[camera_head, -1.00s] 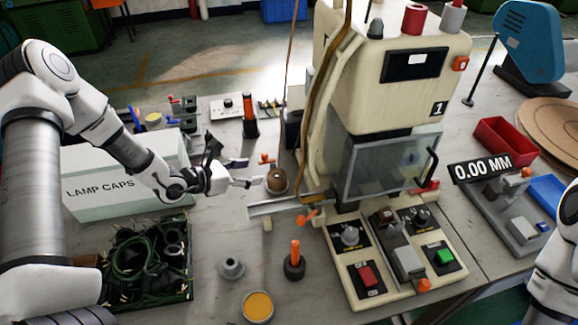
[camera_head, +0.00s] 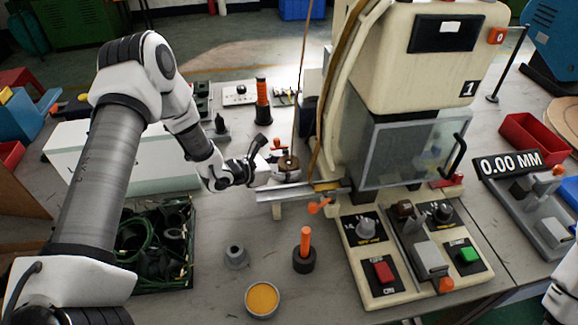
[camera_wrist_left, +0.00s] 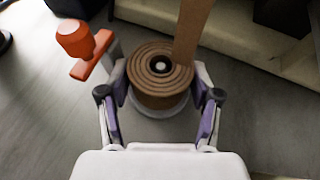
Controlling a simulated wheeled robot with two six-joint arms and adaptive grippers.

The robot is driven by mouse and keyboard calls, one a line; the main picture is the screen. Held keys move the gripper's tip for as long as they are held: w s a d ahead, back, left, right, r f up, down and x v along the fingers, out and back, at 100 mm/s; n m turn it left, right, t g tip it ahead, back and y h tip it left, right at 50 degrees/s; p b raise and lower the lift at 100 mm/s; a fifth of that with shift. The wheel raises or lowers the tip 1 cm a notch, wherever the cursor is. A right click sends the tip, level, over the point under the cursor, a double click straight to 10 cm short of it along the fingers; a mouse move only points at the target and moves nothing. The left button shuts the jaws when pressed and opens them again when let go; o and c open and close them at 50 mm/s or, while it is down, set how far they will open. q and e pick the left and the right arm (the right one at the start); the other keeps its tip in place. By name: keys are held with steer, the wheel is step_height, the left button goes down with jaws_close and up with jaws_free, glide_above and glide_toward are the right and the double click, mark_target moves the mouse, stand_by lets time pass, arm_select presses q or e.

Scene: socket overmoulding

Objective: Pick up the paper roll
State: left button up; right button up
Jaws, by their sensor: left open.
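The paper roll (camera_head: 288,163) is a brown coil on a pale round base, beside the beige machine. In the left wrist view the roll (camera_wrist_left: 160,76) shows from above, with a brown strip running up from it. My left gripper (camera_head: 272,163) is at the roll's left side, partly hiding it. In the left wrist view the gripper (camera_wrist_left: 160,92) is open, with one finger on each side of the roll's near part. I cannot tell if the fingers touch it. My right gripper is out of view; only part of my right arm shows at bottom right.
An orange-handled part (camera_wrist_left: 84,44) stands close to the left finger. A metal rail (camera_head: 300,191) lies just in front of the roll, and the machine (camera_head: 425,70) stands to its right. A box of dark parts (camera_head: 165,245) sits at front left.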

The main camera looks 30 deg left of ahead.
arm_select(q)
steer(key=c, duration=0.8)
steer(key=shift+r, duration=0.1)
